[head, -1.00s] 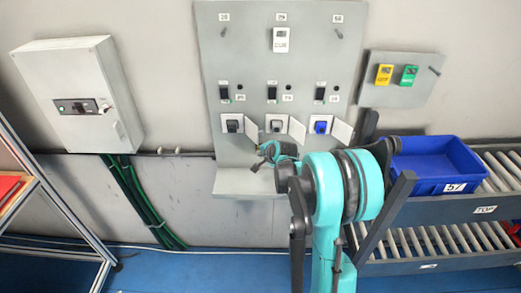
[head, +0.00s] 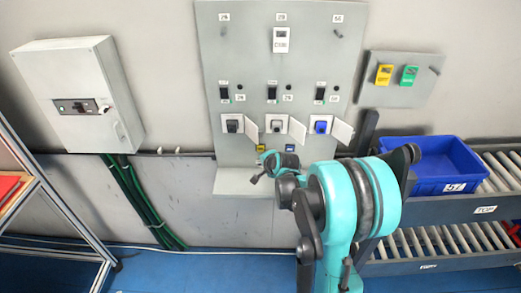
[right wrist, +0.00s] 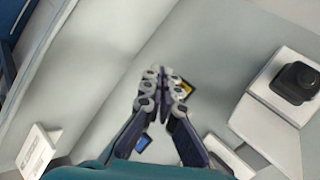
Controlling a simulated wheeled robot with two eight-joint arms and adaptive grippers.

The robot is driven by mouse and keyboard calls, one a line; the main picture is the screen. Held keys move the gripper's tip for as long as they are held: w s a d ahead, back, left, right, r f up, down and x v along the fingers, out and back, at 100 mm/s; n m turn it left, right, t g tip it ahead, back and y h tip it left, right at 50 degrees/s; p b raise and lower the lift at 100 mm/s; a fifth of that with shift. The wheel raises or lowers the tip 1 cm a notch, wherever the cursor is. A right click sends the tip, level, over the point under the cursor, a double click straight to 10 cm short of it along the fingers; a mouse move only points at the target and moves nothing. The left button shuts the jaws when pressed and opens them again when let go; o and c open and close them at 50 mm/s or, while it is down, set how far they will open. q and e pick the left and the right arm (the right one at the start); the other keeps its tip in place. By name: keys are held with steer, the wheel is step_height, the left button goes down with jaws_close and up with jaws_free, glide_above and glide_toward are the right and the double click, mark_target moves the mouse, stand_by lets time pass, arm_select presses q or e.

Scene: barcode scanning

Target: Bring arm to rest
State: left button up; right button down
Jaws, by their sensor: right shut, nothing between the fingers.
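My right arm (head: 338,200) reaches up from the bottom of the head view, in front of the grey wall panel (head: 240,60). My right gripper (head: 256,172) is at the panel's lower part, just above its ledge (head: 232,184). In the right wrist view my right gripper's fingertips (right wrist: 161,76) meet, and nothing is between them. My left arm and gripper are not in view.
Sockets with open white flaps (head: 342,131) stick out above the right gripper. Small yellow (head: 261,148) and blue (head: 290,148) items sit beneath them. A blue crate (head: 428,160) stands on the roller rack (head: 490,212) at right. Open floor (head: 200,272) lies below left.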

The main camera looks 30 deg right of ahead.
steer(key=shift+a, duration=0.1)
stand_by(0.4)
steer(key=s+a+r+n+y, duration=0.1)
steer(key=s+a+r+n, duration=0.45)
steer(key=a, duration=0.35)
steer(key=s+a+n+g, duration=0.1)
steer(key=s+a+n, duration=0.4)
steer(key=s, duration=0.5)
steer(key=s+a+n+g, duration=0.1)
steer(key=s+a+n, duration=0.5)
steer(key=s, duration=0.5)
steer(key=shift+s+a+n+g+y, duration=0.15)
steer(key=shift+a+n+g+y, duration=0.15)
steer(key=shift+n, duration=0.15)
steer(key=shift+d, duration=0.1)
